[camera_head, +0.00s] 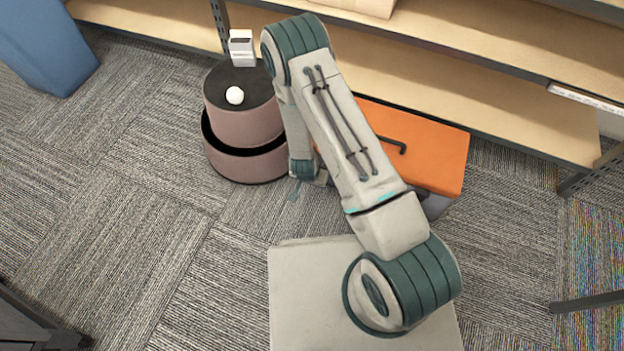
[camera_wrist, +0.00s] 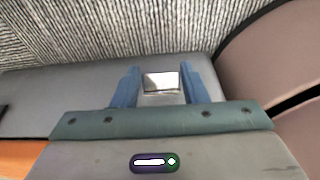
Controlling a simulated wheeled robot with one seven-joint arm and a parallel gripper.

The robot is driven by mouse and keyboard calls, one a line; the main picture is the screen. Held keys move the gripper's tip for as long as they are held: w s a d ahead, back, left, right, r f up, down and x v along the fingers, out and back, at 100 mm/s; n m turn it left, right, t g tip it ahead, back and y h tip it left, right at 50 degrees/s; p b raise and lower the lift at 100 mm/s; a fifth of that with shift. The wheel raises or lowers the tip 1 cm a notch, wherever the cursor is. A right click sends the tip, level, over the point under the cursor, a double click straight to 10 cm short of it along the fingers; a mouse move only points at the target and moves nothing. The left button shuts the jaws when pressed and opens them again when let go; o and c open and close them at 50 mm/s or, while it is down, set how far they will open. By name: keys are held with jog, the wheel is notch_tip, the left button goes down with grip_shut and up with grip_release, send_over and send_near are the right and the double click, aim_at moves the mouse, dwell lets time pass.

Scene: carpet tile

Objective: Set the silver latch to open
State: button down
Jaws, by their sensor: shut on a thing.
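The silver latch (camera_wrist: 160,82) sits on the grey side of a toolbox (camera_wrist: 50,92) in the wrist view. My gripper (camera_wrist: 160,86) has its two blue fingers on either side of the latch, shut on it. In the head view the toolbox shows its orange lid (camera_head: 440,155) with a dark handle (camera_head: 392,143). My gripper's fingertips (camera_head: 294,192) show small at the toolbox's left end there. My arm hides part of the lid and the latch in that view. The latch's exact angle is hard to tell.
A round mauve two-tier container (camera_head: 240,125) stands close left of the toolbox, with a white ball (camera_head: 235,95) and a small white box (camera_head: 241,48) on top. A wooden shelf unit (camera_head: 470,90) is behind. A blue bin (camera_head: 45,45) stands far left.

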jog(key=shift+s+a+f, duration=0.15)
jog(key=shift+s+a, duration=0.05)
jog(key=shift+s, duration=0.2)
jog(key=c, duration=0.8)
grip_release()
jog(key=shift+c, duration=0.2)
jog(key=shift+w+d, duration=0.1)
jog(key=shift+w, duration=0.1)
jog(key=p+v, duration=0.5)
jog(key=v, duration=0.9)
jog(key=shift+p, duration=0.4)
jog(key=shift+c, duration=0.3)
